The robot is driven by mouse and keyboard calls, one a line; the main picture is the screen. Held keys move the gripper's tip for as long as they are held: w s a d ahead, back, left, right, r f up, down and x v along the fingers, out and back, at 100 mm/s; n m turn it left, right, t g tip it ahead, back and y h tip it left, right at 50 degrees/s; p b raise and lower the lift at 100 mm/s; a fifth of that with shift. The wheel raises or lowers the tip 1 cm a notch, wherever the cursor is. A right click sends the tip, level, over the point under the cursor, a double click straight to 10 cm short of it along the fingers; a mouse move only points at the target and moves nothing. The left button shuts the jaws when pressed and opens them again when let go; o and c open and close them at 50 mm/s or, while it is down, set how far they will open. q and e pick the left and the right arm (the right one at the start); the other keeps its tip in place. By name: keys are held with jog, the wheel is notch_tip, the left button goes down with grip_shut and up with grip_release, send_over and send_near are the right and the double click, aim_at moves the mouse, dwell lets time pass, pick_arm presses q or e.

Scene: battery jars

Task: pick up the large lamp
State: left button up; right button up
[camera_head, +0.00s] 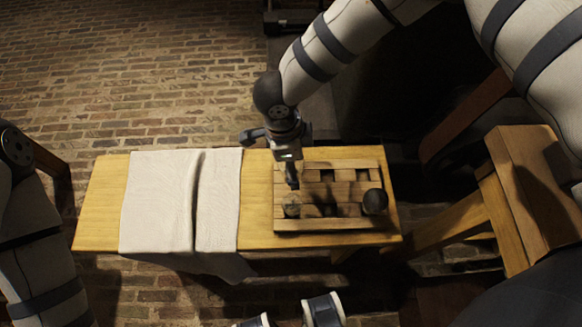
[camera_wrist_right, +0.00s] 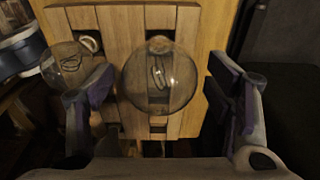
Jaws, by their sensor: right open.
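A large clear round glass lamp (camera_wrist_right: 160,78) with a coil inside lies in the middle of the right wrist view, over the wooden board. It is between the two fingers of my right gripper (camera_wrist_right: 160,95), with a gap on both sides. The gripper is open and empty. In the head view my right gripper (camera_head: 292,184) points down just above a round glass piece (camera_head: 291,206) at the board's front left. A dark round piece (camera_head: 375,201) sits at its right. I cannot tell which of them is the large lamp. My left gripper is not visible.
A second glass vessel (camera_wrist_right: 66,62) stands beside the left finger in the wrist view. The slotted wooden board (camera_head: 300,226) lies on a yellow wooden bench (camera_head: 100,210). A white cloth (camera_head: 160,205) covers the bench's left part. A wooden stand (camera_head: 530,200) is at right.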

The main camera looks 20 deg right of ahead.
jog(key=shift+f, duration=0.15)
jog(key=c, duration=1.4)
